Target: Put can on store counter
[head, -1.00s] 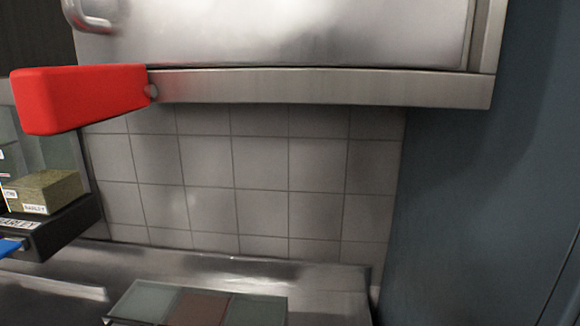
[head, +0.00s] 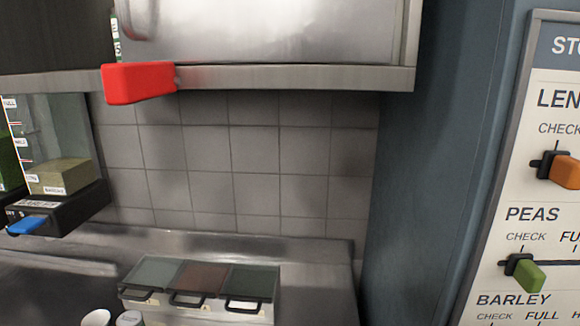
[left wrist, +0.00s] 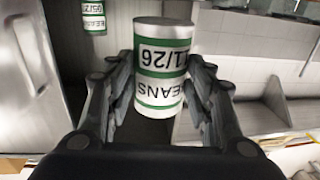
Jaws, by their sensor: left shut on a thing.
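A white can with green bands (left wrist: 162,65), lettered "BEANS" and "11/26", shows in the left wrist view with its print upside down. My left gripper (left wrist: 160,85) is shut on it, with fingers on both sides. Neither gripper shows in the head view. The steel counter (head: 310,268) runs along the bottom of the head view below the tiled wall. My right gripper is in no view.
A second beans can (left wrist: 93,17) stands in the cupboard. A steel cupboard (head: 260,30) with a red handle (head: 138,82) hangs above the counter. A lidded three-part container (head: 200,285) sits on the counter. A stock board (head: 530,190) is at right.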

